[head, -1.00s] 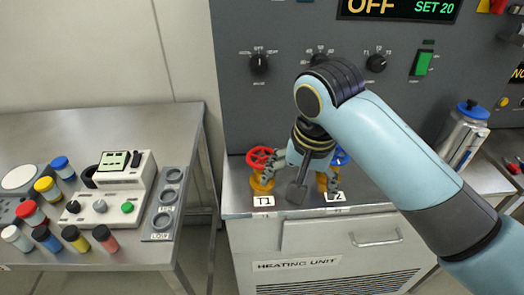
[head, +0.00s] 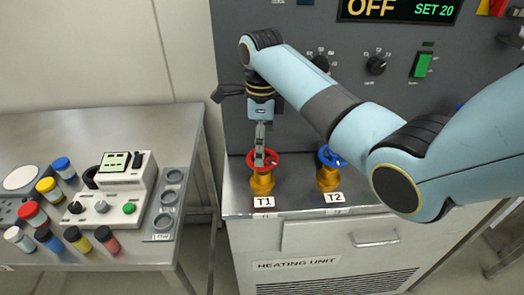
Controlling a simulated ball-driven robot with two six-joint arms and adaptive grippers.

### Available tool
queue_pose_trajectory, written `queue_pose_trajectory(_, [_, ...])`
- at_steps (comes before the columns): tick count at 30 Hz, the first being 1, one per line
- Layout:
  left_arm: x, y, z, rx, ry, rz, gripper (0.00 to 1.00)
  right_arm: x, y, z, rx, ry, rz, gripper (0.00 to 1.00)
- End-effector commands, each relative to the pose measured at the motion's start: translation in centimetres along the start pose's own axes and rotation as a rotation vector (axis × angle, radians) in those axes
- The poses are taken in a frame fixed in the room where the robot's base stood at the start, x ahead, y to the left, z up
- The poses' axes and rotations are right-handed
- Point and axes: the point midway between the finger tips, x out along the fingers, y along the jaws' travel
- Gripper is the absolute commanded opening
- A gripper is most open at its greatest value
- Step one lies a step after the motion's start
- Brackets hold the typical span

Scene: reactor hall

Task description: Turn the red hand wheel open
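The red hand wheel (head: 278,160) sits on a brass valve body at the left of the heating unit's top, behind the label T1 (head: 264,202). My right gripper (head: 261,160) points down at the wheel from above. Its fingers overlap the wheel's left and middle part in the head view and hide some of it. The fingers are seen edge-on, so I cannot tell whether they are open or shut, or whether they touch the rim. My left gripper is not in view.
A blue hand wheel (head: 328,157) on a similar brass valve stands to the right, behind label T2 (head: 333,197). The grey control panel (head: 228,45) rises behind. A side table (head: 110,125) with bottles and a device stands at the left, across a gap.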

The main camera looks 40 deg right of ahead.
Motion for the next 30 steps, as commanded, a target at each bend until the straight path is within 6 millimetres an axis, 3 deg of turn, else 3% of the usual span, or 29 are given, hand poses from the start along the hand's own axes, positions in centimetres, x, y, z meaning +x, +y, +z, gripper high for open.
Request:
queue_pose_trajectory(7, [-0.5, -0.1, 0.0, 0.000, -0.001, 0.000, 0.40, 3.2, 0.0, 0.0, -0.001, 0.001, 0.001, 0.99])
queue_pose_trajectory(17, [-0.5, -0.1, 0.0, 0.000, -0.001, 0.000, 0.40, 3.8, 0.0, 0.0, -0.002, 0.000, -0.002, 0.99])
queue_pose_trajectory(30, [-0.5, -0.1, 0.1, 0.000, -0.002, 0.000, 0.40, 3.8, 0.0, 0.0, -0.002, 0.000, -0.001, 0.45])
